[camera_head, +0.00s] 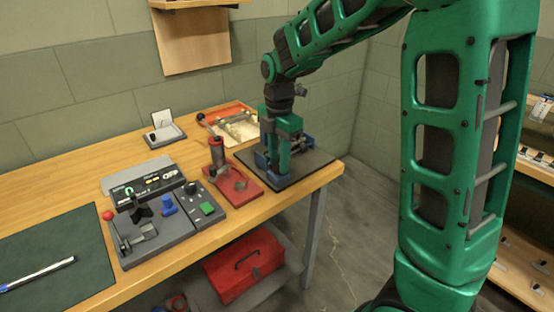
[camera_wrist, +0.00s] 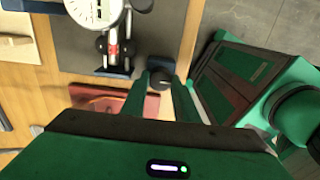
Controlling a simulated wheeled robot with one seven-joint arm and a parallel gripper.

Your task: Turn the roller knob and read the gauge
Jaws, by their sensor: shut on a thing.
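The dial gauge (camera_wrist: 98,12) is at the top left of the wrist view, with a white face cut off by the frame edge; its reading is too small to make out. Below it is a roller stand with blue parts (camera_wrist: 112,70) and a small red piece between dark rollers. The dark round roller knob (camera_wrist: 160,78) sits between the fingertips of my gripper (camera_wrist: 161,80), which is shut on it. In the head view my gripper (camera_head: 284,166) reaches down to the blue stand on a dark mat (camera_head: 308,166); it hides most of the stand and the gauge.
A red-based press (camera_head: 240,188) stands just left of the mat. Left of it are a grey lever fixture (camera_head: 150,242), a box with a green button (camera_head: 206,209) and an "OFF" display (camera_head: 150,188). A red-rimmed tray (camera_head: 238,128) lies behind. A red toolbox (camera_head: 243,262) is below the bench.

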